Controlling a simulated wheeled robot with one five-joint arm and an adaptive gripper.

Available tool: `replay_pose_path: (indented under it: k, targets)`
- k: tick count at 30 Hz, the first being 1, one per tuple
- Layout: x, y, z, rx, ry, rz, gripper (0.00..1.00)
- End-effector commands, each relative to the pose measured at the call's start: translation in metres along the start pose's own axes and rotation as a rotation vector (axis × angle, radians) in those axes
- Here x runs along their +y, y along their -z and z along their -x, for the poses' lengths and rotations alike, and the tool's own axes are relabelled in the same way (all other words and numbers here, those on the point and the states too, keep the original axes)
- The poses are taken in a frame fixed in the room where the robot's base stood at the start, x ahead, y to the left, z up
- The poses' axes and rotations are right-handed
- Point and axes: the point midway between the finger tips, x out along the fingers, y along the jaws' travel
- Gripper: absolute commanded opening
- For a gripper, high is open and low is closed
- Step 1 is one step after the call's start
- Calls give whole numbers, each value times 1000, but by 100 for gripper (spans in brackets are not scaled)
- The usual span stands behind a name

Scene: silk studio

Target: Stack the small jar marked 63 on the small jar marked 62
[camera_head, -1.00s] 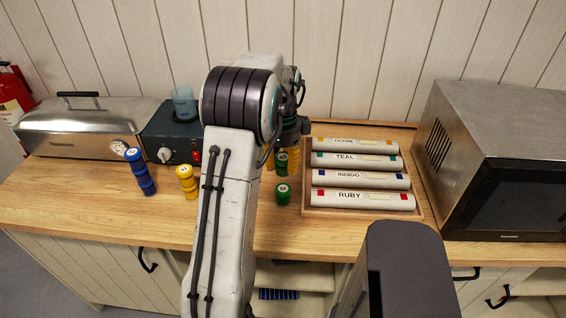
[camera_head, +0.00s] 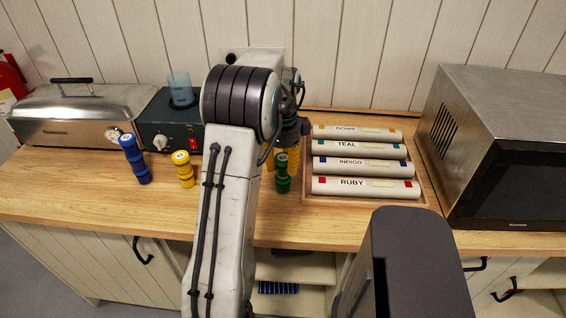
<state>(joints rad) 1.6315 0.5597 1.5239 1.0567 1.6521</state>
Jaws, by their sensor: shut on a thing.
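A green small jar (camera_head: 281,161) with a pale round label on top is in my gripper (camera_head: 284,160), whose yellow fingers are shut on it. Directly below it in the picture, a second green small jar (camera_head: 283,186) stands on the counter. The two line up like one column; I cannot tell whether they touch or a small gap is left. The numbers are too small to read, so I cannot tell which jar is 62 or 63. My arm hides part of the gripper and the counter to the left of the jars.
A yellow jar stack (camera_head: 184,174) and a taller blue jar stack (camera_head: 134,160) stand at left. A wooden tray (camera_head: 306,190) with labelled rolls lies right of the green jars. A hot plate (camera_head: 165,138), steel chafing box (camera_head: 70,125) and microwave (camera_head: 500,150) stand farther out.

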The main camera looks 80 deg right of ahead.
Motion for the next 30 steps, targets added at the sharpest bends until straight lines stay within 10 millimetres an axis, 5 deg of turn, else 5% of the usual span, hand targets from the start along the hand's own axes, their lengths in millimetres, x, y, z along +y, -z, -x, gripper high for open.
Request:
replay_pose_path:
  k: [16,17,25,30]
  targets:
    - [0,0,-6,0,0,0,7]
    - [0,0,-6,0,0,0,43]
    - [0,0,-5,0,0,0,66]
    - [0,0,-5,0,0,0,66]
